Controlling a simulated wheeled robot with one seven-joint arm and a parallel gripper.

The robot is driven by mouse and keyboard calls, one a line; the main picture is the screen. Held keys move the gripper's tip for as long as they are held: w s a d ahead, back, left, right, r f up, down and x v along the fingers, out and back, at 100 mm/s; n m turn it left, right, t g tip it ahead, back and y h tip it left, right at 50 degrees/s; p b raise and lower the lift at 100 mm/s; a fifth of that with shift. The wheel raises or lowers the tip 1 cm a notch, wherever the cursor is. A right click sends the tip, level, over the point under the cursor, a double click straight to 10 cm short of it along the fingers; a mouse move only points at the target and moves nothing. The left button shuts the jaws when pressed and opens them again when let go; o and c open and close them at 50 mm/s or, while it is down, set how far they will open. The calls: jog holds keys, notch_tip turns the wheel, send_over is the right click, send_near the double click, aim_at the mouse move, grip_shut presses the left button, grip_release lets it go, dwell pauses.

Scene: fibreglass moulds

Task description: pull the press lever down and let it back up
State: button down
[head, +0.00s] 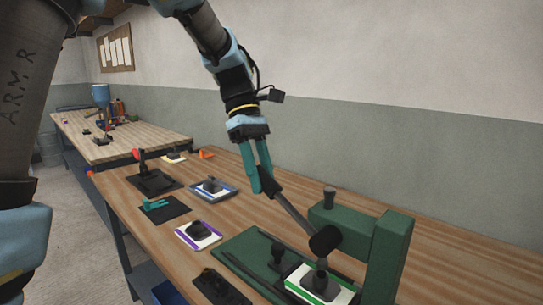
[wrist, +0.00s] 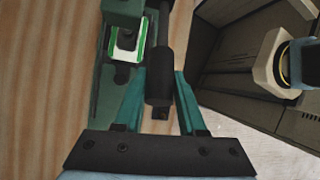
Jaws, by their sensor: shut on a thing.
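The green press (head: 390,255) stands on the near workbench at the lower right of the head view. Its dark lever (head: 295,214) runs from a round hub up and left to a black grip. My gripper (head: 266,187) has its teal fingers at the grip end of the lever. In the wrist view the black lever grip (wrist: 160,78) lies between the two fingers of my gripper (wrist: 160,100), which is shut on it. The lever slopes, grip end raised. Under the press ram, a dark block sits on a green-edged white piece (head: 302,287).
Several dark moulds and trays lie left of the press, including a purple-edged one (head: 205,238) and a blue-grey one (head: 222,192). A dark mat with a red-knobbed tool (head: 148,172) lies farther back. A second workbench (head: 100,145) stands behind. The wall rises behind the press.

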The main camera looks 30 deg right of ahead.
notch_tip(320, 180, down, 8)
jog(key=w+g+h+p, duration=0.1)
jog(key=w+g, duration=0.1)
jog(key=g, duration=0.3)
jog(key=shift+a+f+g+p, duration=0.15)
jog(key=shift+a+g+p, duration=0.15)
jog(key=shift+a+p, duration=0.05)
jog(key=c, duration=0.8)
grip_release()
jog(key=shift+d+f, duration=0.1)
jog(key=o, duration=0.3)
jog(key=shift+r, duration=0.2)
jog(key=b+v, duration=0.2)
jog(key=v, duration=0.8)
jog(key=shift+w+r, duration=0.2)
jog(key=shift+w, duration=0.15)
